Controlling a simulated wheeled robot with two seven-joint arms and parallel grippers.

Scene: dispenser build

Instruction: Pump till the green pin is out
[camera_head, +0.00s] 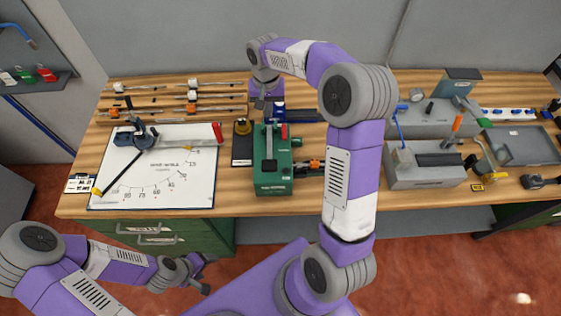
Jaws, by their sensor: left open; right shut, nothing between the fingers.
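A green box-shaped dispenser (272,178) stands near the middle of the workbench. A grey upright lever (269,142) stands on its top, with a small red part (284,131) beside it. A small green piece (296,142) sticks out at the box's right side; I cannot tell whether it is the green pin. My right gripper (267,106) points down at the far end of the dispenser, just behind the lever, shut and empty. I cannot tell whether it touches the lever. My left gripper (205,276) is open, low in front of the bench, away from the dispenser.
A white board with a printed angle scale (150,190) lies to the left, with a blue-grey tool on it. Rods on racks (180,98) lie behind it. Grey fixtures (427,175) and a grey tray (525,147) stand to the right. My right arm spans above the bench.

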